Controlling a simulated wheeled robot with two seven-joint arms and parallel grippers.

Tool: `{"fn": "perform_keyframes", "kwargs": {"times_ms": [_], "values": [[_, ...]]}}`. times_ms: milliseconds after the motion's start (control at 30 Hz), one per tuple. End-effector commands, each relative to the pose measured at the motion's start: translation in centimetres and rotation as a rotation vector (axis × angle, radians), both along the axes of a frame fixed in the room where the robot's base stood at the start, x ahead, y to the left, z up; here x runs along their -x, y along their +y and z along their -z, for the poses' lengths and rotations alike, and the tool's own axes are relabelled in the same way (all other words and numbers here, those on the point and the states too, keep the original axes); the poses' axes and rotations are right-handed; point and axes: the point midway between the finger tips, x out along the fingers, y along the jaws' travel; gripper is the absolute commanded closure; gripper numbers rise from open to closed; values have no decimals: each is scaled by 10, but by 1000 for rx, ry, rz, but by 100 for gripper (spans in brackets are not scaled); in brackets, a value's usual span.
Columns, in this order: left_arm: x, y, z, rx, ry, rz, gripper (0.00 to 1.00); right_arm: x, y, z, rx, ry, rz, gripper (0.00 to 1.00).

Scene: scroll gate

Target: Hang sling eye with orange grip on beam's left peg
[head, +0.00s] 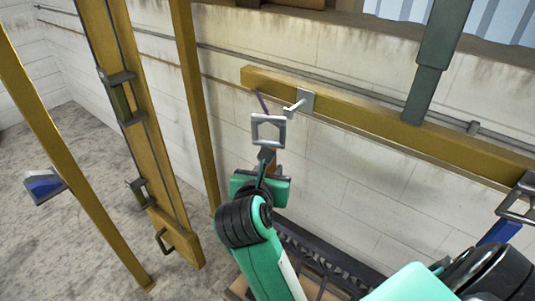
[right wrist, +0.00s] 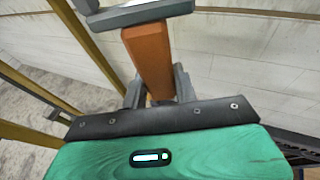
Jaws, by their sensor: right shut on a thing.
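The sling eye (head: 268,130) is a grey angular ring above an orange grip (right wrist: 150,62). My right gripper (head: 267,165) is shut on the orange grip and holds the eye upright. Its fingers show on both sides of the grip in the right wrist view (right wrist: 158,88). The left peg (head: 294,107) is a pale rod on a grey plate on the yellow beam (head: 370,116). In the head view the eye appears just below and left of the peg, and they look apart; the depth between them is unclear. My left gripper is not in view.
A grey eye (head: 518,198) with a blue grip (head: 500,232) is at the beam's right, cut by the frame edge. A thin purple line (head: 262,102) shows near the held eye. Yellow posts (head: 195,90) stand left. A dark rack (head: 325,262) lies below.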

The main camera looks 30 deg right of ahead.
Motion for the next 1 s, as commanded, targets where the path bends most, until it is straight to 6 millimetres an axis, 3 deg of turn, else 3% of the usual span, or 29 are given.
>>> {"fn": "perform_keyframes", "kwargs": {"times_ms": [33,133,333,1000], "values": [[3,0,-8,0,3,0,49,1,2,-11,-10,7,7,98],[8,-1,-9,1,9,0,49,3,3,-15,-17,18,13,98],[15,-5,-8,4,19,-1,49,2,-1,-14,-16,20,15,98],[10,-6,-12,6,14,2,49,-11,-32,-11,-15,19,13,98]]}}
